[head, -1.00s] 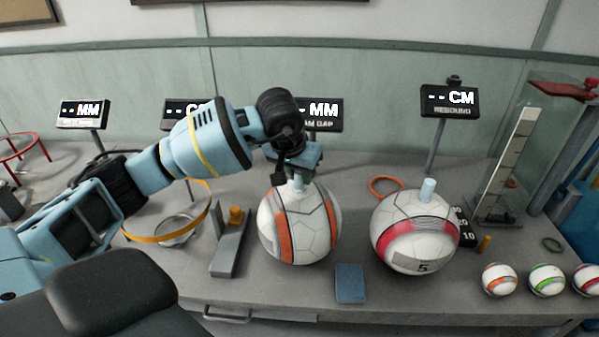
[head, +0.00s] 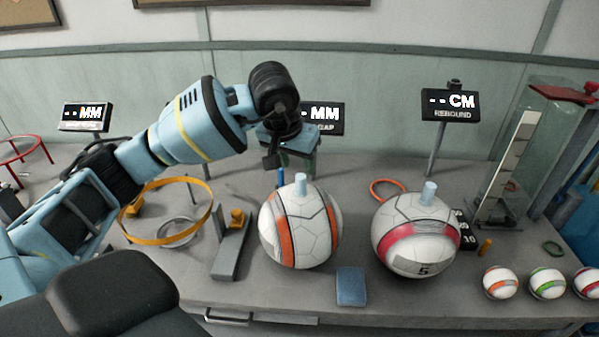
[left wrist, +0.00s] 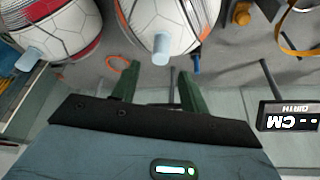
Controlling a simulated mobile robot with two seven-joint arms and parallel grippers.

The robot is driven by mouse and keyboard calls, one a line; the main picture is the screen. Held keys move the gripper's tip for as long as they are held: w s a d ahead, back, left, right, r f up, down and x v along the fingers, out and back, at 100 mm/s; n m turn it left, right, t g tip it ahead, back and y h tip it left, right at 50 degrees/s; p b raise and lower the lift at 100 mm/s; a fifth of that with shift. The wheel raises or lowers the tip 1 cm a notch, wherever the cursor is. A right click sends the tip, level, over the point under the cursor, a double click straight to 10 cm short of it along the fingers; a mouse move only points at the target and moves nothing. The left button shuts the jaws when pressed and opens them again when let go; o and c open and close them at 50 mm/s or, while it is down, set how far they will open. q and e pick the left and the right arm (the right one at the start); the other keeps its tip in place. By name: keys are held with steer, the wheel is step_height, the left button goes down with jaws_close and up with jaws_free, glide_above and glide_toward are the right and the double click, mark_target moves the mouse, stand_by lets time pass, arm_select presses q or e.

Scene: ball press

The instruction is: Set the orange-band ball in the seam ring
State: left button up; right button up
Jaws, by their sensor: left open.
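The orange-band ball (head: 328,238), white with orange bands and a pale blue peg (head: 300,183) on top, stands upright on the bench in front of the display partly reading "GAP" (head: 325,115). It also shows in the left wrist view (left wrist: 180,22). A small orange ring (head: 384,188) lies behind and right of it; I cannot tell whether this is the seam ring. Any ring under the ball is hidden. My left gripper (head: 291,168) is open and empty, above and behind the peg, apart from it. My right gripper is not in view.
A red-band ball (head: 415,233) stands close on the right. A blue block (head: 351,287) lies in front. Left are a grey stand (head: 228,255) and a large yellow hoop (head: 208,215). Several small balls (head: 500,282) line the right front. A clear tower (head: 520,160) stands at right.

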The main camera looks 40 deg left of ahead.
arm_select(q)
steer(key=v, duration=0.6)
